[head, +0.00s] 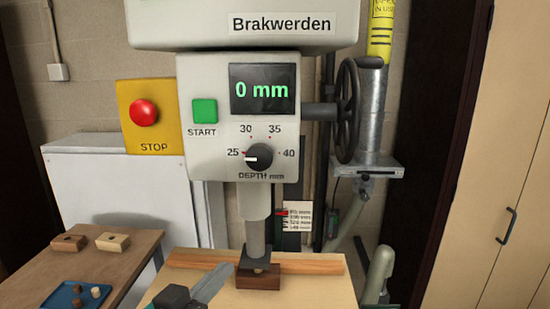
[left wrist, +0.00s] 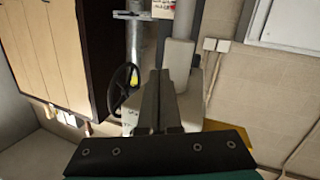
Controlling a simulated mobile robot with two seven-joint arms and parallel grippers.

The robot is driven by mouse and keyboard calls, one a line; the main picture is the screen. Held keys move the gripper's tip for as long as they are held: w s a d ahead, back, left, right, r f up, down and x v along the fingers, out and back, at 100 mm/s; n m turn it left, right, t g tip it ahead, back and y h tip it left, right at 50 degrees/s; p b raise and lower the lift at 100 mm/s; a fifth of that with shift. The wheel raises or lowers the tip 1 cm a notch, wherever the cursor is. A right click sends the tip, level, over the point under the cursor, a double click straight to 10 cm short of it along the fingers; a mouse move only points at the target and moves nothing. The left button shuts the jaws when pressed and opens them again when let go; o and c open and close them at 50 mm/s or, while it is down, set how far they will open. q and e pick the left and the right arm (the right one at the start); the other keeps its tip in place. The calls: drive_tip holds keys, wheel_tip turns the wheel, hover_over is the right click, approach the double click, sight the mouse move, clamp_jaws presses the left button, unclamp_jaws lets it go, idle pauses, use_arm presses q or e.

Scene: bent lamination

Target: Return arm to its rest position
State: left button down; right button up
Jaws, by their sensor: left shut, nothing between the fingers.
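My left gripper (head: 226,270) is low in the head view, in front of the machine's wooden work table (head: 310,298). Its fingers are together with nothing between them. The left wrist view shows the same shut fingers (left wrist: 159,76), pointing up the picture, with the machine behind them. The fingers appear left of the dark wooden block (head: 258,282) under the machine's spindle (head: 255,220); I cannot tell the gap in depth. My right gripper is in neither view.
The machine's display (head: 262,89) reads 0 mm. The depth knob (head: 259,157) points at 25. The green START button (head: 205,111) and red STOP button (head: 144,113) face me. A side table (head: 110,265) at left holds wooden blocks and a blue tray (head: 72,297).

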use_arm(q)
drive_tip(key=s+a+f+g+y, duration=0.3)
drive_tip(key=s+f+g, duration=0.3)
drive_tip(key=s+f, duration=0.55)
drive_tip(key=s+a+f+g+y, duration=0.3)
drive_tip(key=s+f+g, duration=0.3)
drive_tip(key=s+f, duration=0.55)
wheel_tip(320, 180, down, 28)
drive_tip(key=g+b, duration=0.1)
drive_tip(key=b, duration=0.6)
drive_tip(key=s+a+f+b, duration=0.1)
drive_tip(key=s+f+b, duration=0.2)
drive_tip(key=s+f, duration=0.5)
drive_tip(key=s+a+f+g+b, duration=0.1)
drive_tip(key=s+a+f+b, duration=0.1)
drive_tip(key=s+f, duration=0.5)
wheel_tip(320, 180, down, 6)
drive_tip(key=shift+s+f+g+b, duration=0.2)
drive_tip(key=shift+s+g+b, duration=0.15)
drive_tip(key=shift+b, duration=0.2)
